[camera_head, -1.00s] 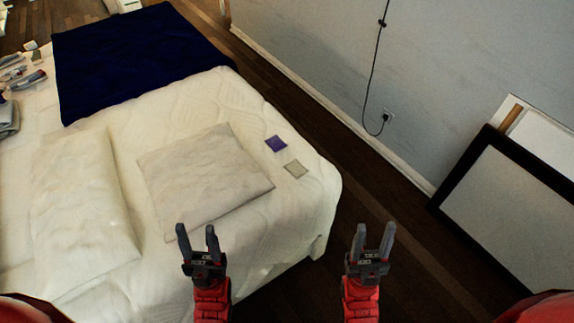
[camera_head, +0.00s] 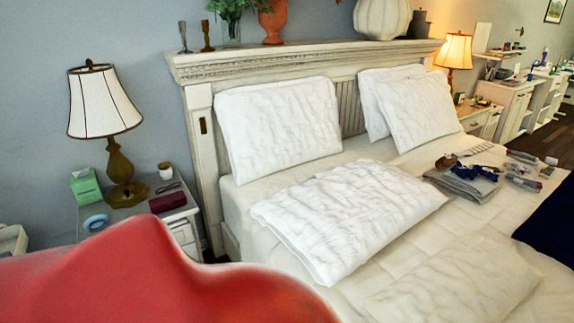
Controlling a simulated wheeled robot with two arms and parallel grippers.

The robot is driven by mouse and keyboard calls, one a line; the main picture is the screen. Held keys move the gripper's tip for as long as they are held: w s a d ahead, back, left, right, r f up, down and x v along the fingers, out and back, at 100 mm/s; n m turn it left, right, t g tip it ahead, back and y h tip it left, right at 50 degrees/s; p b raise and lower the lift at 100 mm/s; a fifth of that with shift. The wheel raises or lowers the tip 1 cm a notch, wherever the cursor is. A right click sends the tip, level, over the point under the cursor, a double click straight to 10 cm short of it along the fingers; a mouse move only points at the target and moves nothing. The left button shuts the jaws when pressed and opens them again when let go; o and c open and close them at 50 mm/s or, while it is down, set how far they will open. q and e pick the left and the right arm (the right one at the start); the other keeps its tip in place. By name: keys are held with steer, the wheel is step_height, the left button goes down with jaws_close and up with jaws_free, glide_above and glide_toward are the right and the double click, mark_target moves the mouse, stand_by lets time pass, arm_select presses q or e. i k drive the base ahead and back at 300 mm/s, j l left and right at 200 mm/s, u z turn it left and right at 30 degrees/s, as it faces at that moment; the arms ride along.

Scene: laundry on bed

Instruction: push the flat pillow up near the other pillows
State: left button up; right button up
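A white wrinkled pillow (camera_head: 348,212) lies flat on the bed in the head view, in front of the upright pillows. A thinner, cream flat pillow (camera_head: 460,285) lies nearer to me at the lower right, close to the first. One white pillow (camera_head: 280,125) leans on the headboard at left. Two more, a front one (camera_head: 418,108) and one partly hidden behind it (camera_head: 370,105), lean at right. Neither of my grippers is in view; a red part of my own body covers the lower left.
The carved headboard (camera_head: 300,61) stands behind the pillows. Folded grey cloth (camera_head: 465,184) and small items lie on the bed at right, near a dark blue blanket (camera_head: 551,222). A nightstand (camera_head: 180,210) with a lamp (camera_head: 104,110) stands at left.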

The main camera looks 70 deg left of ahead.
mark_target(335, 221)
steer(key=u, duration=1.75)
steer(key=i+j+z, duration=0.2)
steer(key=i+j, duration=0.15)
steer(key=i+j+z, duration=0.2)
steer(key=i+j, duration=0.15)
steer(key=i+j+z, duration=0.2)
steer(key=j, duration=0.25)
steer(key=i+j+z, duration=0.2)
steer(key=i+j, duration=0.15)
steer(key=j, duration=0.15)
